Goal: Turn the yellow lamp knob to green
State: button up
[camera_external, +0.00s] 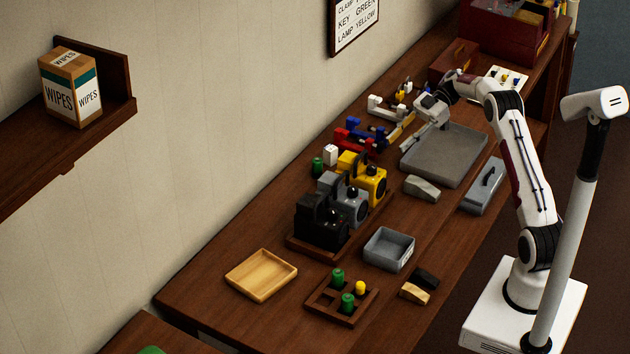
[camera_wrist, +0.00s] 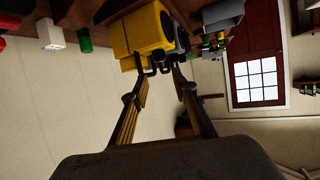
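The yellow lamp (camera_external: 374,187) stands at the far end of a row of lamps on a wooden base, with a black handle on top. It also shows upside down at the top of the wrist view (camera_wrist: 140,32). Small black parts show at its lower edge there; I cannot tell whether they are its knob or handle. My gripper (camera_external: 408,145) hangs beyond the lamp, near the grey tray's left edge. In the wrist view my gripper (camera_wrist: 159,68) has its fingers apart, with the yellow lamp beyond their tips. The knob's setting is not readable.
A grey lamp (camera_external: 348,205) and a black lamp (camera_external: 316,222) stand beside the yellow one. Red, blue and white clamp-like parts (camera_external: 362,138) lie near the wall. A green cylinder (camera_external: 317,167) and white block (camera_external: 331,155) stand left of it. A grey tray (camera_external: 458,160) lies right.

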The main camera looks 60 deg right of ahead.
jog(key=shift+r, duration=0.1)
jog(key=m+t+y, duration=0.2)
jog(key=m+t, duration=0.3)
jog(key=t, duration=0.2)
send_over(372, 170)
jog(key=s+a+v, duration=0.1)
jog(key=v, duration=0.4)
jog(key=shift+r, duration=0.6)
notch_tip(372, 170, down, 7)
jog(key=s+m+t+h, duration=0.2)
jog(key=m+t+h, duration=0.3)
jog(key=h, duration=0.3)
jog(key=shift+s+d+h, duration=0.2)
jog(key=shift+d+h, duration=0.2)
jog(key=shift+d, duration=0.05)
jog(key=shift+r, duration=0.15)
